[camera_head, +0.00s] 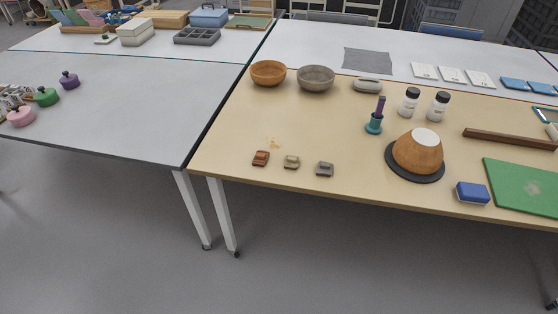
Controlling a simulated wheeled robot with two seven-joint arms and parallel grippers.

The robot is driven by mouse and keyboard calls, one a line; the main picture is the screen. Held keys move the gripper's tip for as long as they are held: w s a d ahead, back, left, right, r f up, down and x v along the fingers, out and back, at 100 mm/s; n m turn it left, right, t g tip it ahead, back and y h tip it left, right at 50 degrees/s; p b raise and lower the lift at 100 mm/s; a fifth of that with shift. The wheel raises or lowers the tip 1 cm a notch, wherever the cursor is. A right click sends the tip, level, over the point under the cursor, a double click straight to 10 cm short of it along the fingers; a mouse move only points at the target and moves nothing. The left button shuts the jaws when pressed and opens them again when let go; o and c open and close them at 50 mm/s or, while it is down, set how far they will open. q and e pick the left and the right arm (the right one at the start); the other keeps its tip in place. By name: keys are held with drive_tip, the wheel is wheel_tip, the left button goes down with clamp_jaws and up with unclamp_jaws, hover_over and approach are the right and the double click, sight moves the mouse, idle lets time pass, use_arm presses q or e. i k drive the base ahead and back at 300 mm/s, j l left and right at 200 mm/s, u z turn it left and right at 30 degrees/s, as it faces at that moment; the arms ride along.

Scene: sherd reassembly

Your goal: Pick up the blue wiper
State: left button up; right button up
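A blue block with a pale lower edge (473,192), which looks like the blue wiper, lies on the wooden-topped table near its front edge at the right. It sits just left of a green mat (525,186) and to the lower right of a dark round stand (414,171). Nothing covers it. Neither of my grippers shows in the head view.
An orange-brown pot (417,151) with a white top rests upside down on the stand. A brown bar (510,138) lies behind the mat. The table's front middle is clear.

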sight(471, 193)
drive_tip(key=z, duration=1.35)
